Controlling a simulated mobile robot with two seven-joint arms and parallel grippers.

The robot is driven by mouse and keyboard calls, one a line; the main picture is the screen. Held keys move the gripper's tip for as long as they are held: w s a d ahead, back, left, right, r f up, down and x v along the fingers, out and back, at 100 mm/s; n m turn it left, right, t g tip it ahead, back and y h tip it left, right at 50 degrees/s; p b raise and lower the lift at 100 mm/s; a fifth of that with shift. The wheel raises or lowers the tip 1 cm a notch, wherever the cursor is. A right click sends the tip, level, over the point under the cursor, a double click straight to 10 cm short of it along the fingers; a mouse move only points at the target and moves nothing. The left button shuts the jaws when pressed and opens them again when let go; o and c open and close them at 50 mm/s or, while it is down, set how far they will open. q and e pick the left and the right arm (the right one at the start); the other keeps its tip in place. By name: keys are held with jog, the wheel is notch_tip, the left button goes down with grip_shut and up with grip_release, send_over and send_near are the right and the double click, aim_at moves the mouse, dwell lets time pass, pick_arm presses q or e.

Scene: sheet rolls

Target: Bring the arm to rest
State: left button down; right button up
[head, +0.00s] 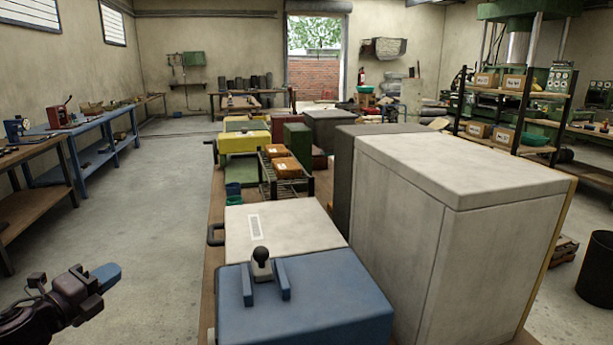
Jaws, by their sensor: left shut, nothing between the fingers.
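My left gripper (104,278) shows in the lower left of the head view, with its arm coming in from the left edge. Its blue fingers are together and hold nothing. It is over the bare concrete floor, to the left of the long bench and apart from it. My right arm and gripper do not show.
A blue box with a black-knobbed lever (262,262) stands on the bench close in front. A large pale cabinet (400,210) stands to its right. A blue workbench (100,132) runs along the left wall. The concrete floor (150,205) between is clear.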

pick_arm(q)
jog(key=s+d+f+n+g+y+p, duration=0.1)
jog(key=s+d+f+n+y, duration=0.15)
jog(key=s+f+n, duration=0.45)
jog(key=s+d+f+n+g+y, duration=0.1)
jog(key=s+d+f+n+y, duration=0.15)
jog(key=s+f+n, duration=0.45)
jog(key=s+d+f+n+g, duration=0.1)
jog(key=s+d+f+n, duration=0.1)
jog(key=s+f+n, duration=0.1)
jog(key=s+d+f+n+g+p, duration=0.1)
jog(key=s+d+f+n, duration=0.2)
jog(key=s, duration=0.5)
jog(key=s+d+f+n+g+y, duration=0.1)
jog(key=s+d+f+n+g, duration=0.1)
jog(key=s+f, duration=0.4)
jog(key=shift+s+d+f+n, duration=0.2)
jog(key=shift+d+f+n, duration=0.25)
jog(key=shift+n, duration=0.75)
jog(key=shift+r, duration=0.1)
